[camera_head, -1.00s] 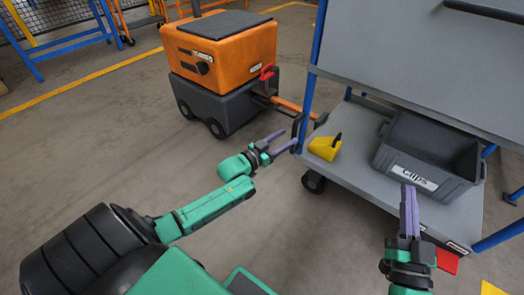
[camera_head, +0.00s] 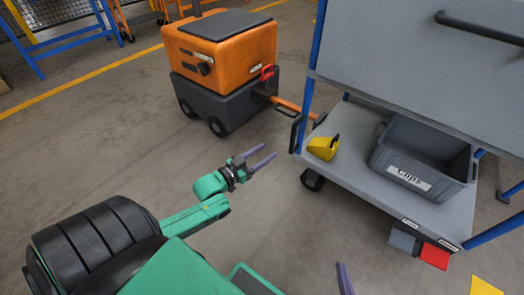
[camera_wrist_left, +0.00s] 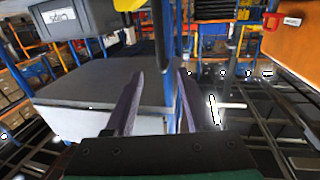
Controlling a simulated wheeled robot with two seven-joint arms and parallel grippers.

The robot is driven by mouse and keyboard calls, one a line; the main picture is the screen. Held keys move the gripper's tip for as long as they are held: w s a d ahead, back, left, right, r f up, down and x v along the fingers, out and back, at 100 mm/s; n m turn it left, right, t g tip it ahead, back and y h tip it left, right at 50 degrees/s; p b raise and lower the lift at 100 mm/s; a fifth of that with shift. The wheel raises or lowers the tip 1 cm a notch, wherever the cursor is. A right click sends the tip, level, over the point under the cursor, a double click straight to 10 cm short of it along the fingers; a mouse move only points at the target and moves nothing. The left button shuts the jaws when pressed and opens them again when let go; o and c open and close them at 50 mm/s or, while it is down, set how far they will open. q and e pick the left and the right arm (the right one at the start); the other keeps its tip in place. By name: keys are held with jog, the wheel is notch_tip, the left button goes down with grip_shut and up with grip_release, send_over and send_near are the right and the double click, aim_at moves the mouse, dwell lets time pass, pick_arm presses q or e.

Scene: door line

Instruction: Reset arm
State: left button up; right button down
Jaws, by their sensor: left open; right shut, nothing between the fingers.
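My left gripper (camera_head: 269,153) is open and empty. Its two purple fingers point toward the trolley and stand apart from it, over the bare floor. In the left wrist view the left gripper's fingers (camera_wrist_left: 160,76) are spread with nothing between them; the trolley's shelf shows behind them. My right gripper (camera_head: 344,278) shows only as a purple fingertip at the bottom edge of the head view. It is shut and empty, and the rest of it is out of the frame.
The grey trolley (camera_head: 337,179) with blue posts stands at right. On its lower shelf are a yellow object (camera_head: 322,149) and a grey bin (camera_head: 413,159) labelled Clips. An orange wheeled machine (camera_head: 228,53) stands at the back. The floor between is clear.

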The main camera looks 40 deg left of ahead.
pick_arm(q)
jog(key=shift+s, duration=0.35)
